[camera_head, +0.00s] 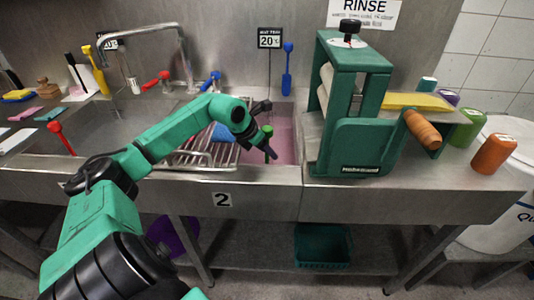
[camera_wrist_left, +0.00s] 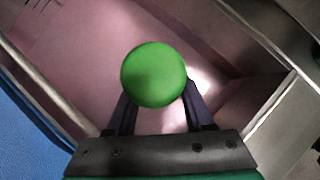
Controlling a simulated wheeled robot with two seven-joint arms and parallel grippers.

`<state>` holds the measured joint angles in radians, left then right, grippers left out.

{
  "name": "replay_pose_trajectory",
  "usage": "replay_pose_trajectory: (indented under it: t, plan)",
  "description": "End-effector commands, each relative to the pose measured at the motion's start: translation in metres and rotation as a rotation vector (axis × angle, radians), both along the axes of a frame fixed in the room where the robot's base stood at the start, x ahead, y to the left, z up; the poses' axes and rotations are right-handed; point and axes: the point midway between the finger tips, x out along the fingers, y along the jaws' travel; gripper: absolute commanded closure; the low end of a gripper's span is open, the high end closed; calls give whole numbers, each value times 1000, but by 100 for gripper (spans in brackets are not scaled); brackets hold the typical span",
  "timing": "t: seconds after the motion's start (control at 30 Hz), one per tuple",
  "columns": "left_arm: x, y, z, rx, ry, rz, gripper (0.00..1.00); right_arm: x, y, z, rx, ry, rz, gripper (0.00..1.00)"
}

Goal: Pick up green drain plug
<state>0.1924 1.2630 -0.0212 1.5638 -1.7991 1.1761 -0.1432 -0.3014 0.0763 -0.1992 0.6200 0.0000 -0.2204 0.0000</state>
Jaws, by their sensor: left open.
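The green drain plug shows in the left wrist view as a round green top (camera_wrist_left: 153,75) between and just beyond my left gripper's two fingers (camera_wrist_left: 160,108). In the head view it is a small green piece (camera_head: 270,152) at the tip of my left gripper (camera_head: 267,143), over the pink-tinted sink basin (camera_head: 283,128). The left fingers stand apart on either side of the plug, and I cannot tell whether they touch it. The plug's lower part is hidden. My right gripper is in neither view.
A wire rack (camera_head: 200,158) with a blue cloth (camera_head: 222,133) lies across the sink left of the gripper. A green wringer (camera_head: 352,120) stands close on the right. The steel front edge (camera_head: 262,180) runs below. A faucet (camera_head: 150,32) rises at the back left.

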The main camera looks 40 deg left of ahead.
Motion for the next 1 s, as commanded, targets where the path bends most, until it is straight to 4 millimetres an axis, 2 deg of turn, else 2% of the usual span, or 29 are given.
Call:
replay_pose_trajectory:
  t: [0.23,0.37,0.4,0.77,0.87,1.0]
  plan:
    - [3,-1,-4,2,0,-1,48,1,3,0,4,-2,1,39]
    - [2,-1,-4,2,0,-1,97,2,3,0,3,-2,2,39]
    - [2,-1,-4,2,0,-1,100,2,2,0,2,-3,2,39]
    - [3,0,-1,2,-2,-1,100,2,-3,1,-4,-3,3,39]
    - [3,0,9,3,-4,-1,100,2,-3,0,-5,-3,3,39]
    - [4,0,37,4,-9,-2,100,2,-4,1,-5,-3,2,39]
